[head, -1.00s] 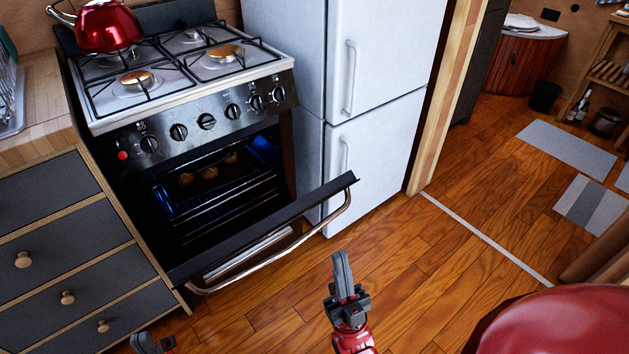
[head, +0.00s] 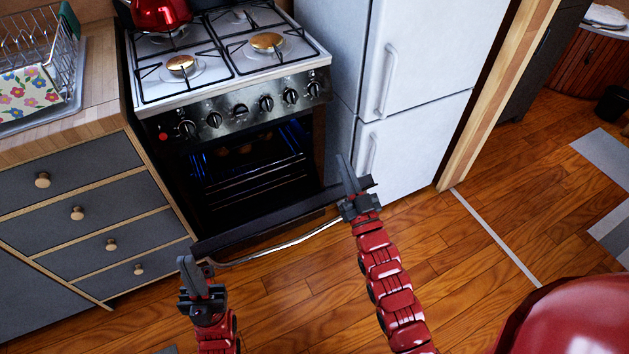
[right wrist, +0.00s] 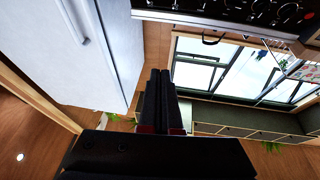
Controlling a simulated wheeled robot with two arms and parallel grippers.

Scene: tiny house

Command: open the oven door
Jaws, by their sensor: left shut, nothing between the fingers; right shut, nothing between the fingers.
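The oven (head: 240,120) stands at the upper left of the head view, below a gas hob. Its door (head: 265,222) is swung down and out, with a curved metal handle (head: 285,243) along its outer edge. The dark oven inside (head: 250,165) shows racks. My right gripper (head: 347,175) is shut and empty at the right end of the door, overlapping it in the picture; I cannot tell if it touches. My left gripper (head: 192,273) is shut and empty near the left end of the handle. The right gripper's fingers also show closed in the right wrist view (right wrist: 158,95).
A white fridge (head: 410,90) stands right of the oven. A drawer cabinet (head: 75,215) with a dish rack (head: 40,65) on top is at the left. A red kettle (head: 160,12) sits on the hob. Wooden floor (head: 470,290) is clear at the right.

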